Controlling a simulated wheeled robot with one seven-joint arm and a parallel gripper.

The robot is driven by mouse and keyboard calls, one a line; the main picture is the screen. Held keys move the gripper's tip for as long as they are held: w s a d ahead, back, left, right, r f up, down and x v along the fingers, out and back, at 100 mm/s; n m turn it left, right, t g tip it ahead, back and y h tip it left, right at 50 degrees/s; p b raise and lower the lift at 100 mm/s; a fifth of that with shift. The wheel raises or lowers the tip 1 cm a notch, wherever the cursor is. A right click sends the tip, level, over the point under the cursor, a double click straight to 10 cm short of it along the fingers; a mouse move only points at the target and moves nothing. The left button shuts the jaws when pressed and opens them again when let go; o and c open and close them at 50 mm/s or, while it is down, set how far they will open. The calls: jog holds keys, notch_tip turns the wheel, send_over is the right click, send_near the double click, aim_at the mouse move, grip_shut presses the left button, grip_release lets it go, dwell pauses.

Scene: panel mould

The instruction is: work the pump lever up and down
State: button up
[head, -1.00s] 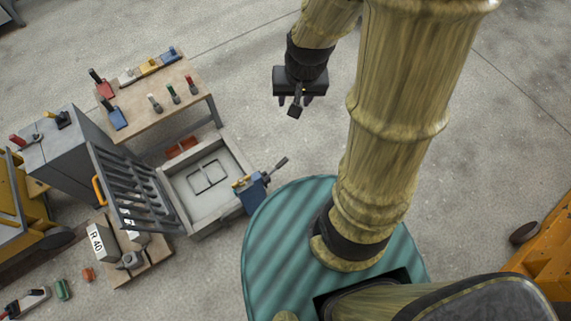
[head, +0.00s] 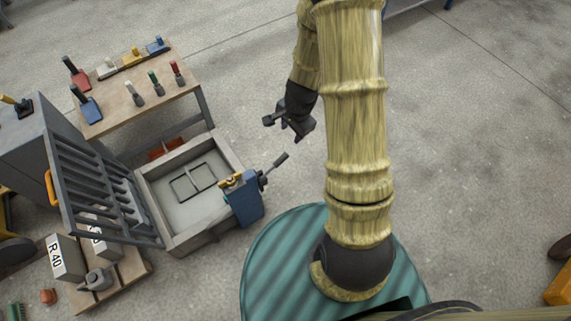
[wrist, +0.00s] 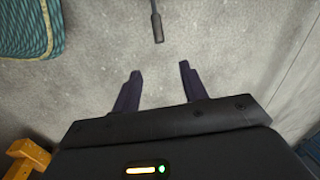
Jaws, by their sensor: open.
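The blue pump (head: 245,203) is mounted at the right wall of the grey mould box. Its dark lever (head: 272,168) slants up and to the right, away from the pump. In the wrist view the tip of the lever (wrist: 157,27) hangs at the top, ahead of and between the two fingers, apart from both. My gripper (head: 278,122) is above and beyond the lever in the head view. In the wrist view my gripper (wrist: 160,82) is open, with nothing between its fingers.
The mould box (head: 213,226) has a raised slatted grate (head: 100,200) at its left. A wooden table (head: 130,112) with several trowels and brushes stands behind. A pallet (head: 128,275) holds blocks marked R 40.

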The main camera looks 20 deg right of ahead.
aim_at(286, 154)
jog(key=shift+f, duration=0.65)
jog(key=w+f+b, duration=0.1)
jog(key=f+b, duration=0.1)
jog(key=f, duration=0.3)
jog(key=w+f+b, duration=0.1)
jog(key=f+b, duration=0.1)
jog(key=f, duration=0.4)
jog(key=a+f+b, duration=0.1)
jog(key=f+b, duration=0.1)
jog(key=f, duration=0.4)
jog(key=shift+w+f+b, duration=0.1)
jog(key=shift+w+b, duration=0.2)
jog(key=shift+w, duration=0.1)
grip_shut()
